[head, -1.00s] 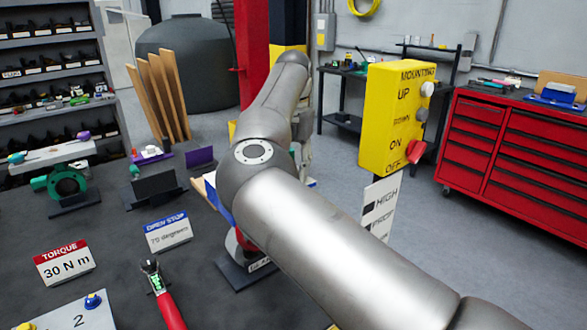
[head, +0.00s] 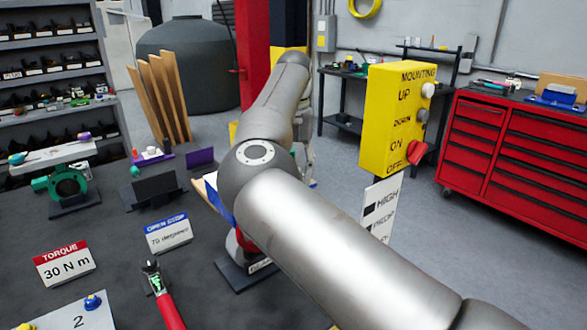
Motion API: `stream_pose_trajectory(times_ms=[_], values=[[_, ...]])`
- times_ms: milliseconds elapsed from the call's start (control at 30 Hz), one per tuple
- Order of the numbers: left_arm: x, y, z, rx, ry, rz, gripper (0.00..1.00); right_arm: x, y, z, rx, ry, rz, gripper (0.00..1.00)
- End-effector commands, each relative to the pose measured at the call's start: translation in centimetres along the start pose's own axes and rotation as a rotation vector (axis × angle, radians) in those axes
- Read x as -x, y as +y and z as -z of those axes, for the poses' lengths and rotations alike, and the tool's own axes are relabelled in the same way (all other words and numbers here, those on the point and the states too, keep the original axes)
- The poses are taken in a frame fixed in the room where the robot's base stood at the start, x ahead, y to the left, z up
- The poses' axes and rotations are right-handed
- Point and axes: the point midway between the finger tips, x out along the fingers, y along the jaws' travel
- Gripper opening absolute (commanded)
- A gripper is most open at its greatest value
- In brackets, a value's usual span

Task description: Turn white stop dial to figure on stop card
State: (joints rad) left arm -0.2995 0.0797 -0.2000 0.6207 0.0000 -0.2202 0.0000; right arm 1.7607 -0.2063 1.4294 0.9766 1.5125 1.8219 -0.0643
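The stop card (head: 168,233), white with a blue "OPEN STOP" band, stands on the dark bench. Its second line reads as about 70 or 75 degrees; the second digit is too small to be sure of. A blue and red unit on a dark base (head: 236,277) stands right of the card, mostly hidden behind my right arm. I see no white stop dial; my arm covers that area. My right gripper (head: 308,160) shows only as a sliver behind my arm, so its fingers and any contact are hidden. My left gripper is out of view.
A torque card (head: 64,263) reading 30 N m and a torque wrench with a red handle (head: 168,306) are on the bench. A green valve body (head: 68,184) is at the left. A yellow control box (head: 394,118) stands right of my arm. A red tool cabinet (head: 515,150) is farther right.

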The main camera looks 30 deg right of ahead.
Motion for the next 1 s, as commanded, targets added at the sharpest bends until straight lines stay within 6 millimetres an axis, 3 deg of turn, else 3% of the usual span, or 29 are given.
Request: stream_pose_trajectory(times_ms=[567,1000], values=[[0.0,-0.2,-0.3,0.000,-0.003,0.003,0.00,0.2,0.4,0.1,0.007,0.003,-0.006,0.56],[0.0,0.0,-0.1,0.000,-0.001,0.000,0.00,6.1,0.0,-0.1,0.004,0.000,-0.006,0.56]])
